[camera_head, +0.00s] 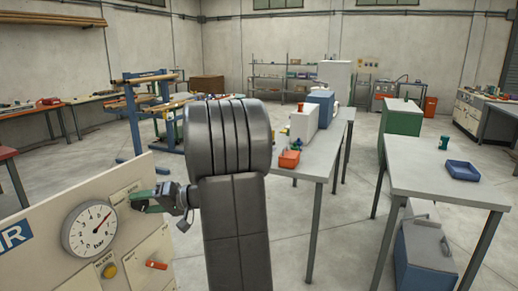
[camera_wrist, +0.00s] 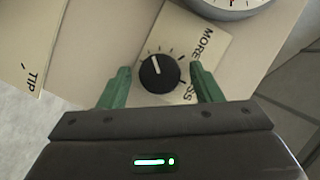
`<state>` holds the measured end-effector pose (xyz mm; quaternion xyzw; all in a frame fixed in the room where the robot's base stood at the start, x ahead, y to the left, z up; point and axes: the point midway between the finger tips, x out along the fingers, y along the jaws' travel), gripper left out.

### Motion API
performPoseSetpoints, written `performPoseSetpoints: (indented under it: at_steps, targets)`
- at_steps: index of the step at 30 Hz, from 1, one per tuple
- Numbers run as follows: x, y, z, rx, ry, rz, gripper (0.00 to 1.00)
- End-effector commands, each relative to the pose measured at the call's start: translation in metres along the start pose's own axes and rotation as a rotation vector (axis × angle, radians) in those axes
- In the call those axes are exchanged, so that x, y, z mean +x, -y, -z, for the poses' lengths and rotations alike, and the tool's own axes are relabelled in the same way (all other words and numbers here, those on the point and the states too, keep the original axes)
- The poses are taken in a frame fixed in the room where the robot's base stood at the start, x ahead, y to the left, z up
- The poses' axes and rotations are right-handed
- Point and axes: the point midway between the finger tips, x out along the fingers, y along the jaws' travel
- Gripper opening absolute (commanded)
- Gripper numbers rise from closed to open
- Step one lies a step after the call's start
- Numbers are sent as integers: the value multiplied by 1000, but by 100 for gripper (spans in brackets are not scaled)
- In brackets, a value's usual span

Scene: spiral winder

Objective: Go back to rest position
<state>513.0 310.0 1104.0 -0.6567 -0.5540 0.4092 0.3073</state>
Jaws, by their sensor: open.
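My gripper (camera_wrist: 160,85) is open in the wrist view, its two green fingers on either side of a black knob (camera_wrist: 160,73) with a white pointer line. I cannot tell whether the fingers touch the knob. The knob sits on a cream plate (camera_wrist: 207,48) with tick marks and the word MORE; a second word is partly hidden by a finger. In the head view my gripper (camera_head: 143,200) is at the cream panel (camera_head: 40,262), right of a round pressure gauge (camera_head: 90,230) marked bar. The knob is hidden there.
The panel also carries a yellow button (camera_head: 109,270) and an orange-red handle (camera_head: 156,265). A grey table (camera_head: 318,160) with boxes and an orange bin (camera_head: 289,159) stands behind my arm. Another table (camera_head: 440,178) with a blue tray (camera_head: 462,170) is at right. Open floor lies between them.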

Motion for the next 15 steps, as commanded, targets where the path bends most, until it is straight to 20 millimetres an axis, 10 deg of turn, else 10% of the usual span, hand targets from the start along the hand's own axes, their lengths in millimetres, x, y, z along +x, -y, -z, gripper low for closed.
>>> performPoseSetpoints:
  at_steps: [15]
  targets:
    - [-8,3,0,-332,-3,-139,59]
